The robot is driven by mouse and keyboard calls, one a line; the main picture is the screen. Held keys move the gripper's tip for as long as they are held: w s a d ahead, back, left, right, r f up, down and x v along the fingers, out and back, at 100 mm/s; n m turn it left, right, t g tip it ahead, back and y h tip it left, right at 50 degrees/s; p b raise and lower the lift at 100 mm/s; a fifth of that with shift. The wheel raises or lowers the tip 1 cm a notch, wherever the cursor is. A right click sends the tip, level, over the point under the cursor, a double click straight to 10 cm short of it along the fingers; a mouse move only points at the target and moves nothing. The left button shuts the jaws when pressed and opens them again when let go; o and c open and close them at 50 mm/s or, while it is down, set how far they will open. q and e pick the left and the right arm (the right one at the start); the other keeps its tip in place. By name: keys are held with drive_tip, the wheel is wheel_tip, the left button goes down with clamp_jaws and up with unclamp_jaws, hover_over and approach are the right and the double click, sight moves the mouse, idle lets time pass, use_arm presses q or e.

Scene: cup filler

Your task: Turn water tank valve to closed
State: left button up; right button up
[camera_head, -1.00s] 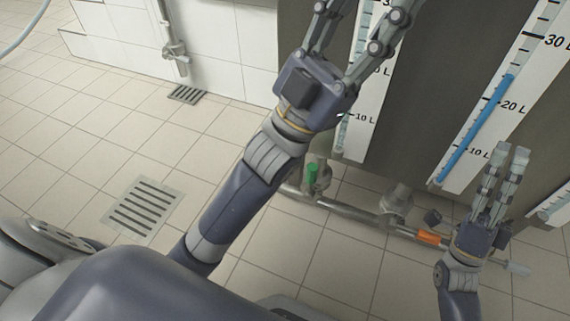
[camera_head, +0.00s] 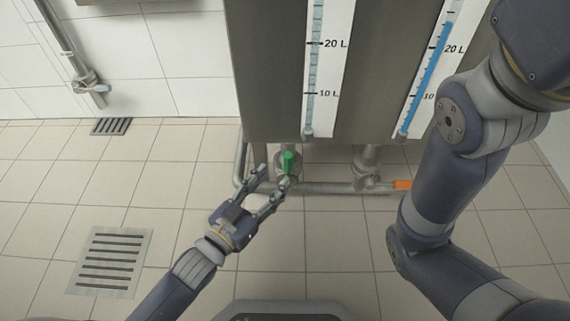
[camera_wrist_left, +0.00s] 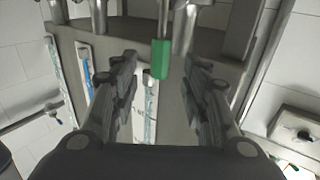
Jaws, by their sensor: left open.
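The green valve handle (camera_head: 288,162) points up on the pipework below the steel tank (camera_head: 270,70). My left gripper (camera_head: 272,175) is open, its fingers reaching toward this handle from the lower left. In the left wrist view the green handle (camera_wrist_left: 161,58) shows in the gap between the two open fingers (camera_wrist_left: 160,65). I cannot tell whether either finger touches it. An orange valve handle (camera_head: 402,184) lies level on the pipe farther right, partly near my right arm. My right gripper is out of view.
The left gauge (camera_head: 322,75) shows no blue column. The right gauge (camera_head: 428,75) has a blue column above 20 L. A horizontal pipe (camera_head: 325,188) runs below the tank. Floor drains (camera_head: 108,262) lie at left. My right arm fills the right side.

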sight(285, 167)
use_arm(q)
drive_tip(key=b+x, duration=0.3)
drive_tip(key=x, duration=0.3)
drive_tip(key=shift+w+d+f, duration=0.15)
drive_tip(key=shift+w, duration=0.1)
drive_tip(key=shift+w+d+b, duration=0.3)
drive_tip(key=shift+w+d, duration=0.05)
drive_tip(key=shift+w, duration=0.15)
drive_tip(key=shift+c, duration=0.2)
clamp_jaws()
